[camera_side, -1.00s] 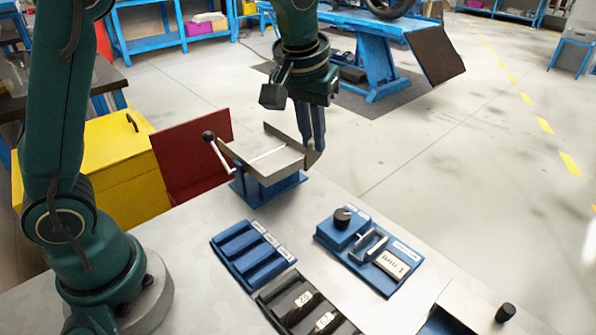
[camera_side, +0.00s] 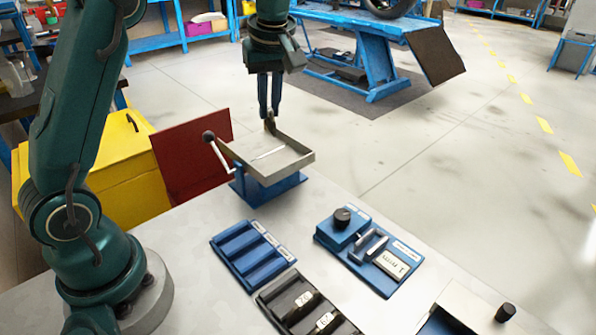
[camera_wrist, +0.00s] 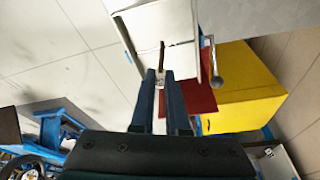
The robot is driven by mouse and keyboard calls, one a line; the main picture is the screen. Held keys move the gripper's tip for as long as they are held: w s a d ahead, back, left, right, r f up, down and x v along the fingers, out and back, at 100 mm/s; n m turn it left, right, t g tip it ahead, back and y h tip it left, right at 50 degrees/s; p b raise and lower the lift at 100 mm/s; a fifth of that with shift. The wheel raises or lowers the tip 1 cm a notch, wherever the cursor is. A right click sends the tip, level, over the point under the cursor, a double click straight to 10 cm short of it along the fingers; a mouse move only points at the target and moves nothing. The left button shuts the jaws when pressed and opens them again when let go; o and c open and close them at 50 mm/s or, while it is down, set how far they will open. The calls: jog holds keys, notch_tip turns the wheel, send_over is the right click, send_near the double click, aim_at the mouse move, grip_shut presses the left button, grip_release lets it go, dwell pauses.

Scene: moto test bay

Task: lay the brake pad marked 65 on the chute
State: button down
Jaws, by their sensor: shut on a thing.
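The chute (camera_side: 292,163) is a shallow grey tray with raised edges on a blue base, near the table's back edge. It also shows at the top of the wrist view (camera_wrist: 160,22). My gripper (camera_side: 270,112) points down at the chute's far edge. In the wrist view its fingertips (camera_wrist: 162,74) are shut on a thin, dark brownish brake pad (camera_wrist: 162,52), seen edge-on. The pad also shows small under the fingers in the side view (camera_side: 270,124). Its number cannot be read, and I cannot tell whether it touches the chute.
A lever with a black knob (camera_side: 208,136) stands at the chute's left. Nearer are a blue slotted rack (camera_side: 243,270), a black rack (camera_side: 275,314) holding pads and a blue gauge fixture (camera_side: 340,250). A red panel (camera_side: 185,150) and yellow cabinet (camera_side: 95,165) stand left.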

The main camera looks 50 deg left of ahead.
aim_at(271, 132)
jog(key=shift+f, duration=1.95)
jog(key=shift+f, duration=1.1)
dwell(0.5)
jog(key=c, duration=0.8)
grip_release()
jog(key=shift+c, duration=0.2)
jog(key=shift+r, duration=3.55)
